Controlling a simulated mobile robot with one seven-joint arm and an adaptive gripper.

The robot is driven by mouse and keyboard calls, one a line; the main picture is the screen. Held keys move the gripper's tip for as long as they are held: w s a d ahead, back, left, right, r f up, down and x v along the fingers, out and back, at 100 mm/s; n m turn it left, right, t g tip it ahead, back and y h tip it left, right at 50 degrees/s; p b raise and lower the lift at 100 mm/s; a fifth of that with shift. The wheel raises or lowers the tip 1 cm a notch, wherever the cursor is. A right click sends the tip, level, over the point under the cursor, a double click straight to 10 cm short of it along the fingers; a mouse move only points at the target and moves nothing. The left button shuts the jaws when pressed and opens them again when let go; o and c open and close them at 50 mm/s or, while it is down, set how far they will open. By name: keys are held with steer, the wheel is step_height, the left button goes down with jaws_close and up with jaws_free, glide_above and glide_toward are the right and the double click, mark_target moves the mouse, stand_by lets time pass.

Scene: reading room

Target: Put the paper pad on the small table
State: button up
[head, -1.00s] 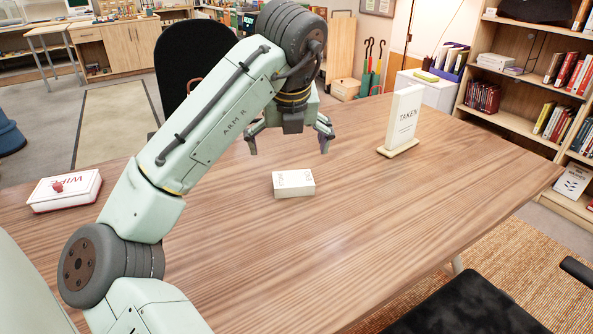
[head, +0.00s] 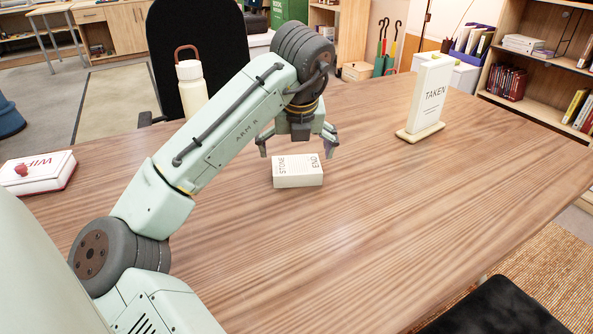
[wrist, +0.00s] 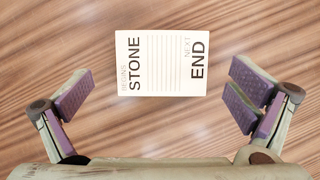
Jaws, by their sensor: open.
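The paper pad (head: 297,172) is a thick white block with "STONE" and "END" printed on top. It lies flat on the wooden table. It also shows in the wrist view (wrist: 162,64), upper middle, with ruled lines between the words. My gripper (head: 298,150) is open and empty just behind and above the pad in the head view. In the wrist view my two purple-padded fingers (wrist: 160,100) are spread wide, one on each side below the pad, apart from it. I cannot make out a separate small table.
A white "TAKEN" sign (head: 430,97) stands on a base at the table's right. A cream bottle (head: 191,88) stands at the back near a black chair (head: 222,40). The table's front is clear.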

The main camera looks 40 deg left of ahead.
mark_target(297, 164)
steer(key=x, duration=0.5)
steer(key=shift+s+d+f, duration=0.1)
steer(key=shift+d, duration=0.15)
steer(key=shift+c, duration=0.2)
steer(key=c, duration=1.1)
steer(key=shift+c, duration=0.2)
